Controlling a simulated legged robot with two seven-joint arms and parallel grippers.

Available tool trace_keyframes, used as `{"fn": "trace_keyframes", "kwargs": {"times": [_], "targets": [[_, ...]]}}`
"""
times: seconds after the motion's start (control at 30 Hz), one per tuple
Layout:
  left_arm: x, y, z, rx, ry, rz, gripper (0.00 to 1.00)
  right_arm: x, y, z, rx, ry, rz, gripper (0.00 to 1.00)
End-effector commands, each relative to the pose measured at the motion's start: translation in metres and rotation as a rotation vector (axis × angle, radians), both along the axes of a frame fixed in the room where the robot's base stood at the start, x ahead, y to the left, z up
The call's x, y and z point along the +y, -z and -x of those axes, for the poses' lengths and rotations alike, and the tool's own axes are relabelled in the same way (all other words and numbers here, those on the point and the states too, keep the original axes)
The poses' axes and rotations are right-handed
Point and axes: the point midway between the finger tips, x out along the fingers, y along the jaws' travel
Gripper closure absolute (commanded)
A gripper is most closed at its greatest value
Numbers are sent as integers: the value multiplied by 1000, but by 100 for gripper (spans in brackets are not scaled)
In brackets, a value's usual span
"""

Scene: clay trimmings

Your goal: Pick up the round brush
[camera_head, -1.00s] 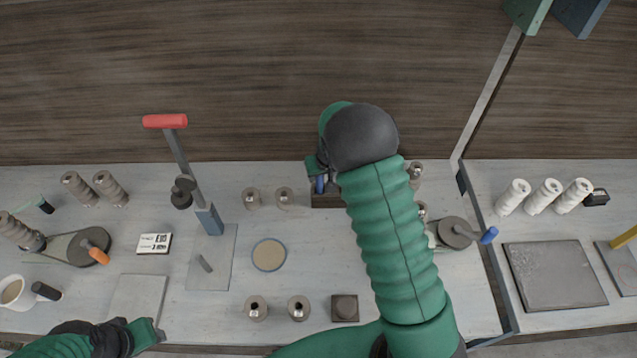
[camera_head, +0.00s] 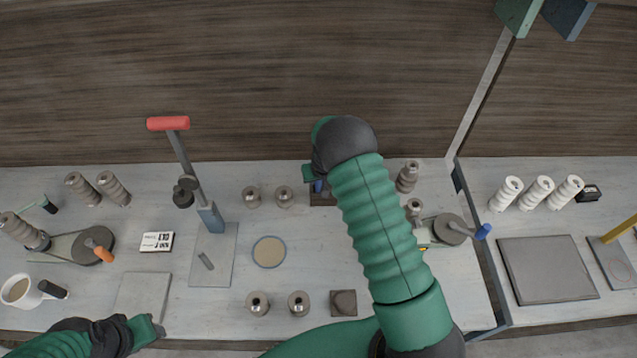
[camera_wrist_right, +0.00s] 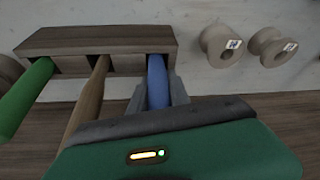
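A wooden holder (camera_wrist_right: 100,42) shows in the right wrist view with a green handle (camera_wrist_right: 28,95), a bare wooden handle (camera_wrist_right: 88,95) and a blue handle (camera_wrist_right: 157,80) standing in its slots. I cannot tell which handle is the round brush's; the brush heads are hidden. My right gripper (camera_wrist_right: 158,98) has its fingers on either side of the blue handle; whether they press on it is unclear. In the head view my right gripper (camera_head: 317,176) is mostly hidden by its own wrist, over the holder (camera_head: 322,199). My left gripper (camera_head: 152,328) is at the lower left, apart from the holder.
Spools (camera_head: 268,197) stand left of the holder, and others (camera_head: 408,176) close to its right. A red-handled lever press (camera_head: 185,160), a round disc (camera_head: 269,252) and a crank wheel (camera_head: 455,229) are on the bench. Some bench between them is clear.

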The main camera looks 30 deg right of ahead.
Motion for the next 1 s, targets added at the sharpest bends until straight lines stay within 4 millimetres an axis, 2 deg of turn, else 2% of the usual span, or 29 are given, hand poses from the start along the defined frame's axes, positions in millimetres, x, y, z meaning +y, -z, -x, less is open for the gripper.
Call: {"fn": "trace_keyframes", "kwargs": {"times": [0.1,0.47,0.57,0.8,0.9,1.0], "targets": [[0,0,0,0,0,0,58,0,0,0,0,0,0,100],[0,1,0,0,0,0,58,-1,-3,0,-1,0,-1,100],[0,4,0,0,0,0,58,0,-16,-1,-3,-3,1,100],[0,16,0,0,0,0,58,0,-73,-1,-5,-2,1,100],[0,18,0,0,0,0,58,0,-90,-1,-3,-3,1,100],[0,18,0,0,0,0,58,-1,-99,0,-1,0,0,100]]}}
